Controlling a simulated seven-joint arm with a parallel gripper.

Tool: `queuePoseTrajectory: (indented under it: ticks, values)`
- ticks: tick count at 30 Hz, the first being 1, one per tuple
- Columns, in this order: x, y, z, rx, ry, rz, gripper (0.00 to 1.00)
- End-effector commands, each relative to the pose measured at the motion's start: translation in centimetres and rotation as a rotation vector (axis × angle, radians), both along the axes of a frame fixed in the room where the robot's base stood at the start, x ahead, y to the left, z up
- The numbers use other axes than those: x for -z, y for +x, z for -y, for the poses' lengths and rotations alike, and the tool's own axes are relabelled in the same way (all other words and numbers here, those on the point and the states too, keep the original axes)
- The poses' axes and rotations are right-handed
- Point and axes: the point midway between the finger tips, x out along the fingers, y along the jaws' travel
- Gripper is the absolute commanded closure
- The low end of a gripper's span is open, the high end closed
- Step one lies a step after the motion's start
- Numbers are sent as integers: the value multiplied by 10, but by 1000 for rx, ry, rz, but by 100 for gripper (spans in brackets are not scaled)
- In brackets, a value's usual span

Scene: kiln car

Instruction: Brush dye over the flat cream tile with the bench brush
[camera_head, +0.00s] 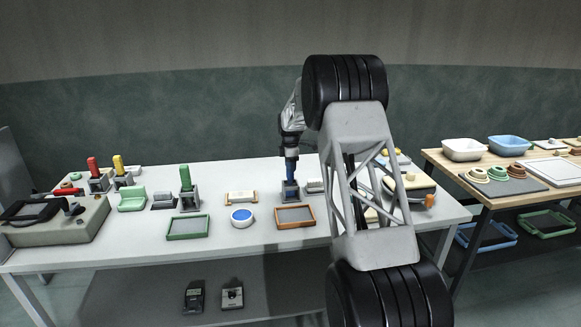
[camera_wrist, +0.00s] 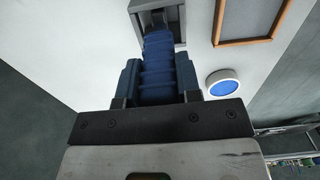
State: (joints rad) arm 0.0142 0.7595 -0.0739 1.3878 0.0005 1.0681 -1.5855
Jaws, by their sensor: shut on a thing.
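My gripper (camera_head: 291,158) points down over the middle of the white bench. It is shut on the blue ribbed handle of an upright brush (camera_wrist: 158,62). The brush stands in a grey holder (camera_head: 290,194), and its bristles are hidden. In the wrist view the gripper's blue fingers (camera_wrist: 158,84) lie on both sides of the handle. A round white pot with blue dye (camera_head: 241,217) sits left of the holder and also shows in the wrist view (camera_wrist: 222,82). I cannot pick out the flat cream tile for certain; a small cream piece (camera_head: 241,197) lies behind the pot.
A brown-framed tray (camera_head: 308,216) and a green-framed tray (camera_head: 171,232) lie at the front of the bench. Green (camera_head: 185,174), red (camera_head: 93,166) and yellow (camera_head: 118,164) handles stand in holders at left. My arm hides part of the bench's right side.

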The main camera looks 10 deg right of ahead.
Motion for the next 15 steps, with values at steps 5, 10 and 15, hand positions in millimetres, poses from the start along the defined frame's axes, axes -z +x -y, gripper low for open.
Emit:
queuePoseTrajectory:
  ticks: [5,10,15]
  values:
    - [2,0,0,0,0,1,100]
    - [2,0,0,0,0,1,100]
    - [6,0,0,0,0,0,100]
